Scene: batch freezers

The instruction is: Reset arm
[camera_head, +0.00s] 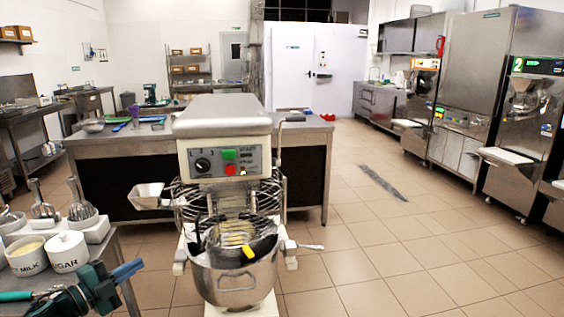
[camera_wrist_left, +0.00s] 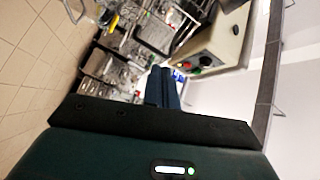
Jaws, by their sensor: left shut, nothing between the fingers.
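My left gripper (camera_head: 128,270) is at the lower left of the head view, with its dark green body and two blue fingers. The fingers point to the right and lie close together, shut and empty. In the left wrist view the same blue fingers (camera_wrist_left: 163,88) are side by side with nothing between them. The gripper is in front of the small table at the left and left of the mixer's bowl (camera_head: 234,275), apart from it. My right gripper is in neither view.
The planetary mixer (camera_head: 223,140) stands in the centre. At the left, a table holds a white sugar pot (camera_head: 67,252), a bowl marked milk (camera_head: 27,256) and whisks. A long counter (camera_head: 308,150) stands behind.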

